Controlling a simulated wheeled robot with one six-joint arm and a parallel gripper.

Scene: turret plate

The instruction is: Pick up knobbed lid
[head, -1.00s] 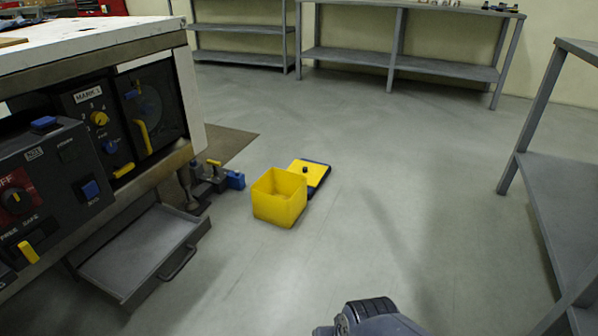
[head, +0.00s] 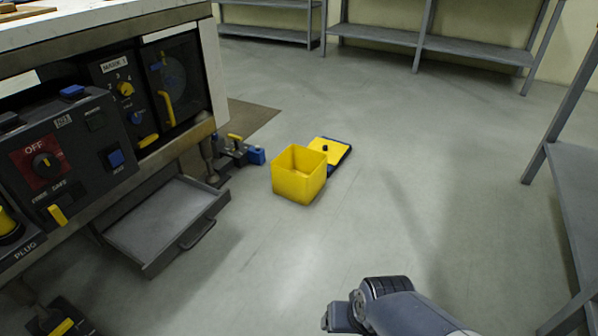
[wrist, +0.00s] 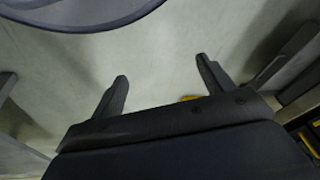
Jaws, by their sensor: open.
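The knobbed lid (head: 327,149) is a flat yellow square with a small dark knob and a dark blue edge. In the head view it lies on the floor just behind an open yellow box (head: 299,178), which hides its near corner. My gripper (wrist: 160,85) is open and empty in the wrist view, its two dark fingers apart over bare floor. In the head view my arm is at the bottom, well in front of the box and lid. A small yellow bit shows behind the gripper body in the wrist view; I cannot tell what it is.
A workbench with a control panel (head: 75,150) stands at the left, with an open grey drawer (head: 165,222) low beneath it. A blue and grey clamp-like part (head: 240,152) is left of the box. Grey shelves (head: 575,190) stand right and back.

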